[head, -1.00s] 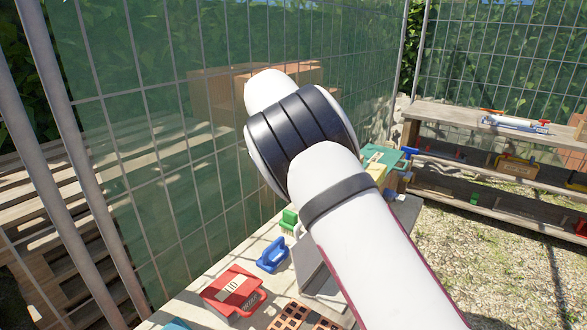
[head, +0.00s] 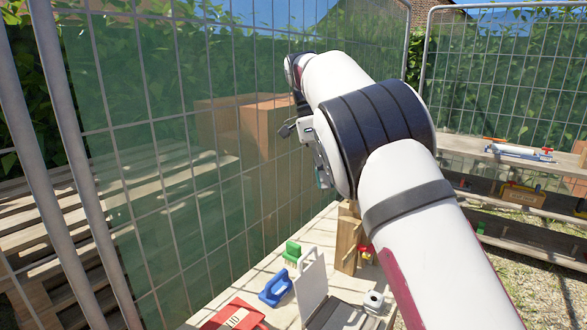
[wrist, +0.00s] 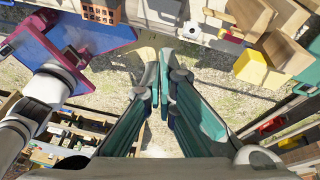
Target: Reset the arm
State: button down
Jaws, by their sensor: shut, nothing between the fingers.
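My gripper (wrist: 160,60) shows in the wrist view with its two dark green fingers close together and nothing held between them. It points down over gravelly ground, clear of the bench edge at the top of that view. In the head view my white and black arm reaches up and across the middle, raised above the workbench (head: 222,302).
A shelf unit (head: 500,162) stands at the right. A yellow block (wrist: 250,66) shows in the wrist view.

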jog(key=s+d+r+n+t+y, duration=0.1)
jog(key=s+d+r+n, duration=0.25)
jog(key=s, duration=0.25)
jog(key=s+d+r+n+t+y+p, duration=0.1)
jog(key=s+d+r+n, duration=0.1)
jog(key=s+d+n, duration=0.3)
jog(key=s+d+r+n+t+y, duration=0.1)
jog(key=s+d+r+n, duration=0.2)
jog(key=s, duration=0.4)
jog(key=s+f+n+t, duration=0.2)
jog(key=s+f+n, duration=0.2)
jog(key=s, duration=0.6)
jog(key=s+f+n+t+p, duration=0.1)
jog(key=s+f+n, duration=0.4)
jog(key=s, duration=0.5)
jog(key=shift+s+d+f+n+t, duration=0.3)
jog(key=shift+s+d+n+t, duration=0.1)
jog(key=shift+n, duration=0.65)
jog(key=shift+a+p, duration=0.1)
jog(key=shift+p, duration=0.2)
